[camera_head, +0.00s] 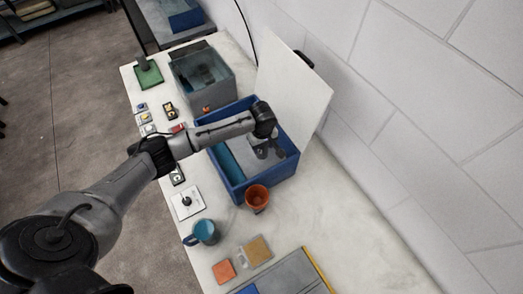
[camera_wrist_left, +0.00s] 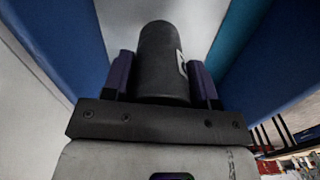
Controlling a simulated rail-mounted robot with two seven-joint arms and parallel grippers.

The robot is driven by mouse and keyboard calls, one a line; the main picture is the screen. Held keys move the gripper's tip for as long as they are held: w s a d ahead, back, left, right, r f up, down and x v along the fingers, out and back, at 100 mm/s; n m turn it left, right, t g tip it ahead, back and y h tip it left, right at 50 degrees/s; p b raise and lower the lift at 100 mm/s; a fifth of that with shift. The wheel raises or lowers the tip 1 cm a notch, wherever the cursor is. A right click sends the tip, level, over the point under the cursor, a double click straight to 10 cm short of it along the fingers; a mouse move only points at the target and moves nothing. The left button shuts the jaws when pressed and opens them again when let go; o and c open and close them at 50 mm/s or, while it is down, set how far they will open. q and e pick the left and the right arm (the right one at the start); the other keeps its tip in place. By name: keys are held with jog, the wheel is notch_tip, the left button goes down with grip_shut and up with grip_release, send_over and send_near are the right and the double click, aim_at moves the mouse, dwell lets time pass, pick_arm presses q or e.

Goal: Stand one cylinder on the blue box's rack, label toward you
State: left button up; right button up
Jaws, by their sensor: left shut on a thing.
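The blue box (camera_head: 238,182) stands open on the white counter, with a white panel upright behind it. My left arm reaches in from the left over the box, and my left gripper (camera_head: 265,147) is down inside it. In the left wrist view the left gripper (camera_wrist_left: 163,88) is shut on a dark grey cylinder (camera_wrist_left: 160,55). A white label mark shows on the cylinder's right side in that view. The box's blue walls rise on both sides of the cylinder. A teal strip (camera_head: 226,162) lies along the box's left inside. I cannot make out the rack. My right gripper is not in view.
An orange cup (camera_head: 257,198) stands close to the box's front corner. A blue mug (camera_head: 203,232), orange and tan squares and a grey tray lie nearer. A grey glass-sided tank (camera_head: 203,78) stands behind the box. Small switches line the counter's left edge.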

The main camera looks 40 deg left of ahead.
aim_at(262, 151)
pick_arm(q)
jog(key=shift+f, duration=1.95)
jog(key=shift+f, duration=0.15)
jog(key=o, duration=1.2)
notch_tip(262, 151, up, 12)
jog(key=shift+r+p, duration=0.15)
jog(key=shift+p, duration=0.25)
